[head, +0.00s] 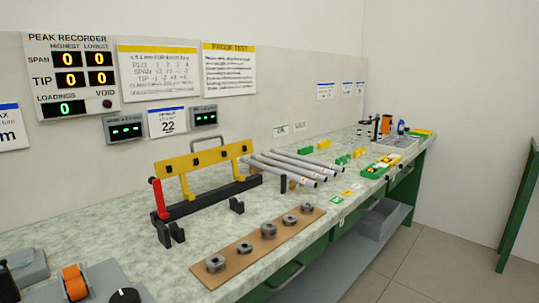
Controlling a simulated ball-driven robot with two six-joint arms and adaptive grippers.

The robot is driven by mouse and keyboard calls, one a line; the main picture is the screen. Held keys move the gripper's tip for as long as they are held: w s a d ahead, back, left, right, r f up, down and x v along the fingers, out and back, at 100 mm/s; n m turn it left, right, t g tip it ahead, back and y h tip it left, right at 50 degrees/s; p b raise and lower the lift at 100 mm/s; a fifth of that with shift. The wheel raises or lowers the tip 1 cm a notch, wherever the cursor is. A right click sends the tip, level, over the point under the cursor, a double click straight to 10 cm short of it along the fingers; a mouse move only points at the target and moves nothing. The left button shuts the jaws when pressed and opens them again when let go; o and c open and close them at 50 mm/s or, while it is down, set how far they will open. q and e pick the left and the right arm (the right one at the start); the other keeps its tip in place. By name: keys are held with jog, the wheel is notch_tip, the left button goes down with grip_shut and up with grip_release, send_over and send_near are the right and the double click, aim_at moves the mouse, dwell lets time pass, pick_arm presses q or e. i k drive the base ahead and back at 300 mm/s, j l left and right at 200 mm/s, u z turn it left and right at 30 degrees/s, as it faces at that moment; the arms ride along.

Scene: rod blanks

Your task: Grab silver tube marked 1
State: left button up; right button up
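Several silver tubes (300,167) lie side by side at a slant on the bench, right of a yellow-and-black fixture. Their near ends point to the lower right and show small dark marks. The marks are too small to read, so I cannot tell which tube is marked 1. Neither of my grippers is in view.
The fixture (205,160) has a red lever. A brown board (262,250) with several grey collars lies along the front edge. Green and yellow blocks (344,159) stand right of the tubes. An orange roller device (75,283) sits at lower left.

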aim_at(316, 163)
jog(key=l+u, duration=0.1)
jog(key=u, duration=0.3)
jog(key=i+l+u, duration=0.1)
jog(key=u, duration=0.3)
jog(key=l+u, duration=0.15)
jog(key=u, duration=0.25)
jog(key=l+u, duration=0.25)
jog(key=l, duration=0.25)
jog(key=l+u, duration=0.25)
jog(key=l, duration=0.3)
jog(key=k+l+u, duration=0.1)
jog(key=l+u, duration=0.15)
jog(key=l, duration=0.2)
jog(key=k+l+u, duration=0.25)
jog(key=l, duration=0.25)
jog(key=i+l, duration=0.05)
jog(key=i, duration=0.05)
